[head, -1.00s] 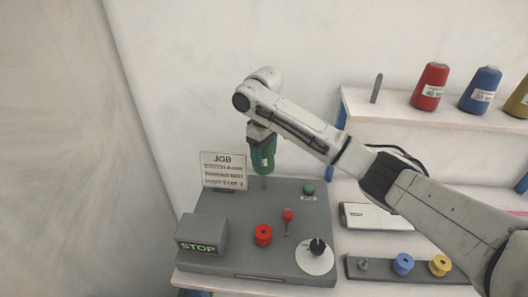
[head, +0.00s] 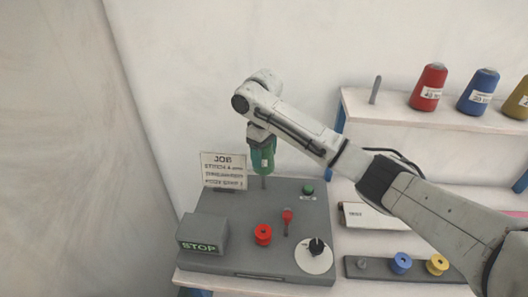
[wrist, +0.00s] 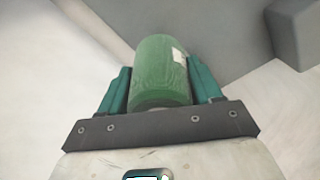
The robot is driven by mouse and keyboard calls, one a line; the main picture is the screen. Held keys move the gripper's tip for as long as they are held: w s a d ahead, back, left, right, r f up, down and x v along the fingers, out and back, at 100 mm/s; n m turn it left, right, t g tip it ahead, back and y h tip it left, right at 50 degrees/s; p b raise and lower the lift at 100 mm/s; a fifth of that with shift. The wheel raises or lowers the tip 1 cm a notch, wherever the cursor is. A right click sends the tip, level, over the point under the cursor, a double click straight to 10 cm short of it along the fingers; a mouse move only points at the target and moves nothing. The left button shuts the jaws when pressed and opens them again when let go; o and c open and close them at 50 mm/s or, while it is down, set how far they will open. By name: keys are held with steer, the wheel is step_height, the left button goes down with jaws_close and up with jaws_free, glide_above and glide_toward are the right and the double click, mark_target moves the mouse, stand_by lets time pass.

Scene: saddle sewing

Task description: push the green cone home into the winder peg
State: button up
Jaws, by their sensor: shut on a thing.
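The green cone (head: 262,160) is upright in my gripper (head: 262,150), above the back part of the grey machine box. My gripper is shut on it. In the wrist view the green cone (wrist: 160,72) lies between the two teal fingers (wrist: 160,90), with a white label on its side. A thin grey winder peg (head: 264,182) shows just under the cone's lower end. Whether the peg's tip is inside the cone cannot be told. The base of the peg stands on the grey machine box (head: 220,262).
A job card (head: 223,170) stands just left of the cone. The box carries a STOP display (head: 203,235), red knob (head: 263,234), red lever (head: 287,216), green button (head: 308,188) and dial (head: 316,255). A shelf (head: 400,118) with a bare peg (head: 375,90) and thread cones is at right.

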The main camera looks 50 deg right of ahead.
steer(key=shift+f+b, duration=1.85)
steer(key=shift+f, duration=2.35)
stand_by(0.4)
steer(key=o, duration=1.3)
steer(key=shift+c, duration=0.2)
step_height(320, 180, up, 10)
steer(key=shift+f, duration=0.25)
steer(key=shift+r+p, duration=0.45)
steer(key=shift+r, duration=0.25)
